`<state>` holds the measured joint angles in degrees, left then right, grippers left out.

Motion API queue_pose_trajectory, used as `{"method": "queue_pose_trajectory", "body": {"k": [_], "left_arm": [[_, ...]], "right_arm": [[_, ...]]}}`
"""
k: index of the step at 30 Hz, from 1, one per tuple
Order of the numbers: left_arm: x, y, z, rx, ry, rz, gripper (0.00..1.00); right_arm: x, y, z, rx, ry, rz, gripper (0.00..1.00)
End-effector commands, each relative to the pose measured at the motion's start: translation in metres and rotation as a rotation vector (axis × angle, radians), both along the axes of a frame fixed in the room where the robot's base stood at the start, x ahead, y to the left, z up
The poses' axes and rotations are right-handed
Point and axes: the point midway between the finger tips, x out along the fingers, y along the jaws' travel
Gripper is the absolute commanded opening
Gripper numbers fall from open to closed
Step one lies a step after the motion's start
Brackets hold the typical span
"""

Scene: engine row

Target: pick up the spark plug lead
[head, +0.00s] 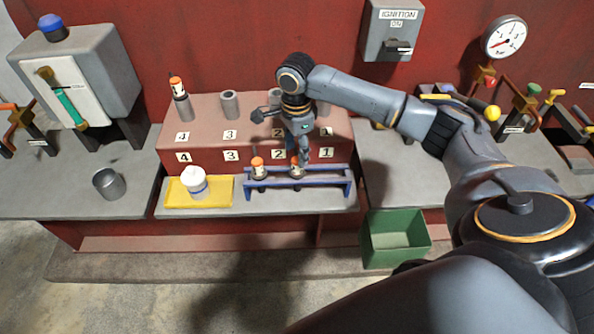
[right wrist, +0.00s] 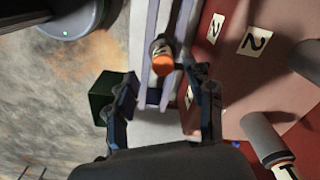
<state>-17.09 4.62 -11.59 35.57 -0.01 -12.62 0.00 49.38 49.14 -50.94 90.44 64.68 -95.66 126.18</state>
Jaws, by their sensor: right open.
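Two orange-capped spark plug leads stand in the blue rack on the bench: a left one (head: 258,170) and a right one (head: 296,172). A third orange-capped lead (head: 177,88) stands in the tube above the upper label 4. My right gripper (head: 300,155) is open, pointing down over the right lead in the rack. In the right wrist view, one orange-capped lead (right wrist: 162,54) shows in the rack (right wrist: 139,40), at the gap between the open fingers (right wrist: 160,85). I cannot tell whether either finger touches it. My left gripper is out of view.
A white jar (head: 193,180) stands on a yellow tray (head: 222,197) left of the blue rack (head: 325,186). A green bin (head: 369,253) is at the lower right. A metal cup (head: 109,183) stands on the left bench. A red stepped block (head: 205,152) with grey tubes rises behind the rack.

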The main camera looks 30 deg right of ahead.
Motion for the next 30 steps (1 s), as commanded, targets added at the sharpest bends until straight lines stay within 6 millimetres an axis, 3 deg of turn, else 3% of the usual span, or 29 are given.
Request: {"method": "queue_pose_trajectory", "body": {"k": [9,18,26,30], "left_arm": [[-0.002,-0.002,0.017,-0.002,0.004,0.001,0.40],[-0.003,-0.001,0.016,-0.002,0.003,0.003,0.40],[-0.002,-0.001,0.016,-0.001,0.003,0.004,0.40],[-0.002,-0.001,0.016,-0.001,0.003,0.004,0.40]], "right_arm": [[0.002,-0.004,-0.042,-0.001,0.002,0.001,0.53],[0.003,-0.004,-0.048,-0.001,0.000,0.002,0.53],[0.003,-0.004,-0.048,-0.001,0.000,0.002,0.00],[0.003,-0.004,-0.048,-0.001,0.000,0.002,0.00]]}}
